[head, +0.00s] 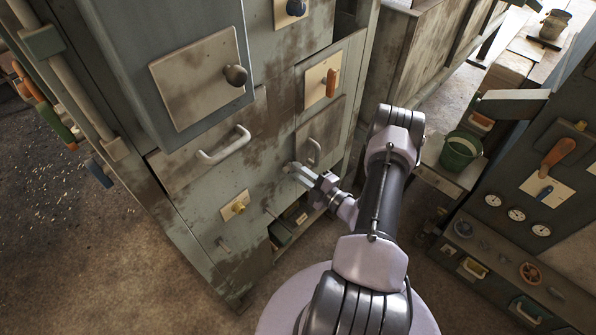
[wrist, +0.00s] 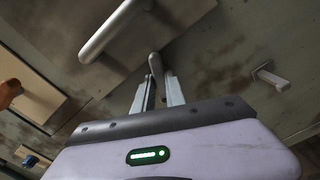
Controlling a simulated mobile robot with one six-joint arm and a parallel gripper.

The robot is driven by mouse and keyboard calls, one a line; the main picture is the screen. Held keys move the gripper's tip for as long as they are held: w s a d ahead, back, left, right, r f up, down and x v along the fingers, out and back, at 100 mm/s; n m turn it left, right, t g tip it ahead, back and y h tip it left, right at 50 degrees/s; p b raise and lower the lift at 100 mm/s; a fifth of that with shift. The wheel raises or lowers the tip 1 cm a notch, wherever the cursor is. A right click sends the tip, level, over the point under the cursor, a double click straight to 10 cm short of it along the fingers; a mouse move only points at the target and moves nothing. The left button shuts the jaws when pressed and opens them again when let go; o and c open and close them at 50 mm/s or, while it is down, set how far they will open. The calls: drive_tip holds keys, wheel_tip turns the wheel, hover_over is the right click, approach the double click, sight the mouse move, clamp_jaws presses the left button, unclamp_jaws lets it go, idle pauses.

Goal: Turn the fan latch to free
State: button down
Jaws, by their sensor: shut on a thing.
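A small grey lever (wrist: 155,65), seemingly the fan latch, stands out from the stained grey-green panel in the wrist view. My gripper (wrist: 157,88) has its two narrow fingers on either side of the lever's near end and is shut on it. In the head view my gripper (head: 299,174) is against the lower cabinet front, and its fingers hide most of the lever. No label is readable, so the latch's marked position cannot be told.
A grey pull handle (head: 314,151) is close above my gripper and also shows in the wrist view (wrist: 112,32). An orange lever (head: 332,82) is higher up. A wide drawer handle (head: 224,146) and a yellow knob (head: 238,207) are left. Open floor lies below.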

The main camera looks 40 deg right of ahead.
drive_tip(key=m, duration=1.2)
drive_tip(key=shift+m+p, duration=0.3)
drive_tip(key=shift+m, duration=0.1)
idle(0.4)
drive_tip(key=c, duration=1.4)
unclamp_jaws()
drive_tip(key=s+p, duration=0.1)
drive_tip(key=s, duration=0.4)
drive_tip(key=s+d+p, duration=0.1)
drive_tip(key=s, duration=0.5)
drive_tip(key=s+p, duration=0.1)
drive_tip(key=s, duration=0.5)
drive_tip(key=shift+s+d, duration=0.15)
drive_tip(key=shift+s, duration=0.05)
